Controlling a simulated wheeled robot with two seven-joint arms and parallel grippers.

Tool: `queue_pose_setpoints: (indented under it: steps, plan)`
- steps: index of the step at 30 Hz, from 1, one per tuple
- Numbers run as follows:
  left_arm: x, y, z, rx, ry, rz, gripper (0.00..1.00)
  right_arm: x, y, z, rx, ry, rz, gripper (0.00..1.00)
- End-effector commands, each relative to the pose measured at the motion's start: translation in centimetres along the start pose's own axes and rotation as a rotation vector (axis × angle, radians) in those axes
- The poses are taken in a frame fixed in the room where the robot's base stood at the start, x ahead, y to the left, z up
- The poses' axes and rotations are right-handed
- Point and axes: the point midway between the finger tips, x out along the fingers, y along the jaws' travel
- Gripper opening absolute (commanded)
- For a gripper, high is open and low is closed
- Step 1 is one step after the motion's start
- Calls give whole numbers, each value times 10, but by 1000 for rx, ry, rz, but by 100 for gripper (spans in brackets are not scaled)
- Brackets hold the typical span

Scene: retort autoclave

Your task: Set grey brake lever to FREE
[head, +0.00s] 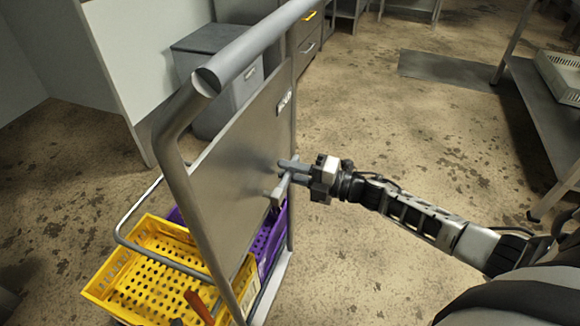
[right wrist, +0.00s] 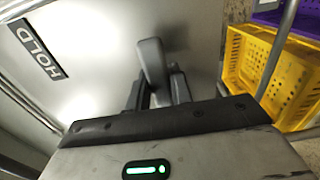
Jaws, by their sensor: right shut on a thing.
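The grey brake lever (head: 278,194) sits on the flat metal panel (head: 232,165) of a trolley. My right gripper (head: 290,168) is at the panel, shut on the lever. In the right wrist view the lever (right wrist: 153,63) stands up between the dark fingers of the right gripper (right wrist: 158,92). A dark HOLD label (right wrist: 38,48) is on the panel, to the left of the lever in that view. The label also shows small near the panel's upper right in the head view (head: 285,100). I see no FREE label. My left gripper is not in view.
The trolley's tubular handle (head: 255,45) rises above the panel. A yellow crate (head: 150,245) and a purple crate (head: 268,240) are on the trolley's low deck. A grey bin (head: 215,75) stands behind. A metal table (head: 545,100) is at the right. The floor between is clear.

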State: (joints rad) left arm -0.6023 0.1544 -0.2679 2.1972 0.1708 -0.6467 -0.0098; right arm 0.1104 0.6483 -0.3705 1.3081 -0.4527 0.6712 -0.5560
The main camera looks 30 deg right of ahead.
Motion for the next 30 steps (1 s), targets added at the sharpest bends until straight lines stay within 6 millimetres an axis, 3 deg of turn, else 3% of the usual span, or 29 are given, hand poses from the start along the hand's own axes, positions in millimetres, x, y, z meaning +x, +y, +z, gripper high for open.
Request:
queue_pose_setpoints:
  steps: [15,30]
  plan:
    - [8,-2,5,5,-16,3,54,0,-35,-8,458,-1,-2,0]
    - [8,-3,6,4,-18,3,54,0,-48,-16,657,-1,-1,0]
